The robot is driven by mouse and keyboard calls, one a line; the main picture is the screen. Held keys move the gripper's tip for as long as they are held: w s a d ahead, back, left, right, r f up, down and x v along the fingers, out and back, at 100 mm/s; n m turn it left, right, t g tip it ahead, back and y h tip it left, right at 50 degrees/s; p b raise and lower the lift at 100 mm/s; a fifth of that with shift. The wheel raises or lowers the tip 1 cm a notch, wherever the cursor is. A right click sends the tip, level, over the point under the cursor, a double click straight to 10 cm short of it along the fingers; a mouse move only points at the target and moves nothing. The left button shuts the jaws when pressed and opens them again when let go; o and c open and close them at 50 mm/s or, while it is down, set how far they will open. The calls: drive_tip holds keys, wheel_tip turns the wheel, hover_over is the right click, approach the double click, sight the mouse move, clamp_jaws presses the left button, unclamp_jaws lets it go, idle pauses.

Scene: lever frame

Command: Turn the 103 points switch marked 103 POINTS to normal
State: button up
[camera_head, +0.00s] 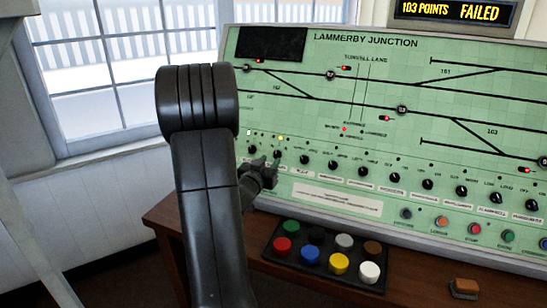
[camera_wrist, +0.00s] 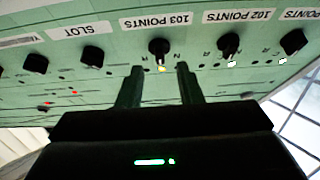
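The 103 POINTS switch is a black rotary knob (camera_wrist: 159,47) beside its white label (camera_wrist: 156,21), near the top middle of the wrist view. A yellow light (camera_wrist: 161,69) glows at it. The knob's pointer looks roughly in line with this light, midway between the position letters, which are too small to read surely. In the head view the knob (camera_head: 277,160) is partly hidden by my gripper (camera_head: 268,170). In the wrist view my gripper (camera_wrist: 160,78) is open and empty, its two fingers apart either side of the knob's line. The fingertips appear short of the knob, not touching it.
The 102 POINTS knob (camera_wrist: 229,45) and SLOT knob (camera_wrist: 92,56) flank it, with white light at 102. The display (camera_head: 455,11) reads "103 POINTS FAILED".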

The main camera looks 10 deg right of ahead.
sight(276, 155)
drive_tip(key=shift+x, duration=1.95)
clamp_jaws()
drive_tip(key=shift+n, duration=0.3)
drive_tip(key=n+y, duration=0.1)
drive_tip(key=n, duration=0.1)
drive_tip(key=n+t+y+b, duration=0.1)
drive_tip(key=n, duration=0.1)
drive_tip(key=shift+s+d+f, duration=0.1)
drive_tip(key=shift+d, duration=0.1)
drive_tip(key=n+y+b, duration=0.1)
drive_tip(key=n+y, duration=0.1)
drive_tip(key=n, duration=0.1)
drive_tip(key=n+y+b, duration=0.1)
drive_tip(key=n, duration=0.3)
drive_tip(key=shift+d+y+b, duration=0.15)
drive_tip(key=shift+y+b, duration=0.25)
